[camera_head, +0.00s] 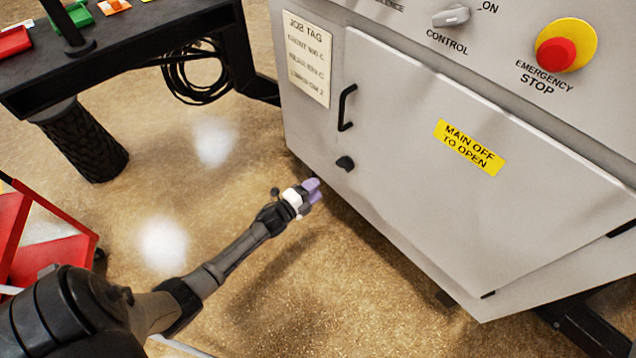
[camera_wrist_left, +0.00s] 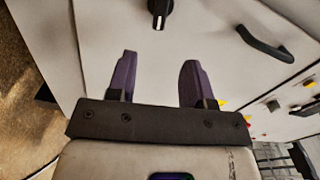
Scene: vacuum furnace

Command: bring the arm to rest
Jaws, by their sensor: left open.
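My left arm comes in from the lower left in the head view and reaches toward the grey furnace cabinet. My left gripper (camera_head: 314,189) has purple fingers and is in front of the cabinet's lower left edge, below the door handle. In the left wrist view the two fingers of my left gripper (camera_wrist_left: 160,78) stand apart with nothing between them. Beyond them is the cabinet door with a black latch knob (camera_wrist_left: 160,12) and a black handle (camera_wrist_left: 265,45). My right gripper is in neither view.
The cabinet door (camera_head: 420,150) looks closed and bears a yellow label (camera_head: 470,147). A red emergency stop button (camera_head: 557,54) and a control knob (camera_head: 451,15) are above it. A dark table (camera_head: 120,50) and a red cart (camera_head: 45,245) stand at left. Open floor lies between.

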